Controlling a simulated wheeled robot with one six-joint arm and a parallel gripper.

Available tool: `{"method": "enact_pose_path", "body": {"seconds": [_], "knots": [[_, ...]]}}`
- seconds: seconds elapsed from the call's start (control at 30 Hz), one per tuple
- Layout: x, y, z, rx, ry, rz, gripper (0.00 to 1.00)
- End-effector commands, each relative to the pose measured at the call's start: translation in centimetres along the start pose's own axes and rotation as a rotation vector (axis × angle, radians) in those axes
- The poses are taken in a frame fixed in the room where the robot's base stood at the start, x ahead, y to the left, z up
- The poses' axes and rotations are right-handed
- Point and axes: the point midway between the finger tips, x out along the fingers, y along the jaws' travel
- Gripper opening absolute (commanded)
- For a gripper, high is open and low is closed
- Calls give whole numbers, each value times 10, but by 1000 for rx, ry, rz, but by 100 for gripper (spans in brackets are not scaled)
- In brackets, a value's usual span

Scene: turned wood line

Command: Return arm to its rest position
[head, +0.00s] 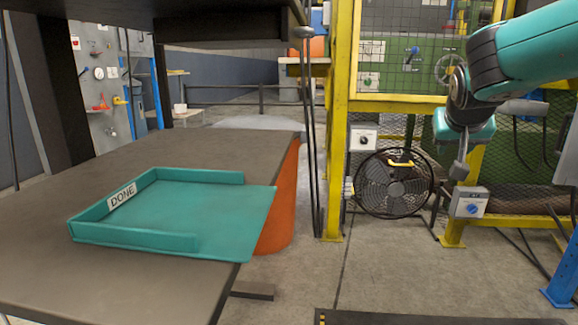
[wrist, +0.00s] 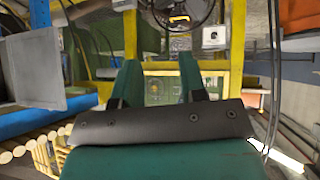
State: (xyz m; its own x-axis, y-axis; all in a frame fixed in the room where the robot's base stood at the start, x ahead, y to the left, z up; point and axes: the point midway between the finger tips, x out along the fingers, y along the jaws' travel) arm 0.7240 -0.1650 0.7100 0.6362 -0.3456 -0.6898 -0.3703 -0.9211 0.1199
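My arm comes in from the right edge of the head view in teal and dark grey. My gripper (head: 461,170) hangs from it pointing down, in front of the yellow frame and clear of the table. In the wrist view my gripper (wrist: 160,72) shows two dark green fingers standing apart, with an empty gap between them. Nothing is held. Part of the arm is cut off by the picture edge.
A teal tray (head: 215,208) labelled DONE lies empty on the dark table (head: 167,298) at left. A black fan (head: 393,184) stands behind, by a yellow post (head: 338,130). The floor between is mostly clear.

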Motion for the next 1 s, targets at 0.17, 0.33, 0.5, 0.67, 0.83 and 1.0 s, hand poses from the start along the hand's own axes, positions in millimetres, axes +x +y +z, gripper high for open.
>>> {"method": "enact_pose_path", "body": {"seconds": [0.17,0.33,0.5,0.67,0.83,1.0], "knots": [[-107,-62,80,-273,-245,-346,38],[-200,-81,168,-512,-442,-615,38],[-290,-71,244,-729,-608,-842,38],[-334,-65,202,-737,-617,-852,38],[-377,-57,157,-734,-616,-851,38],[-421,-50,110,-733,-615,-850,38]]}}
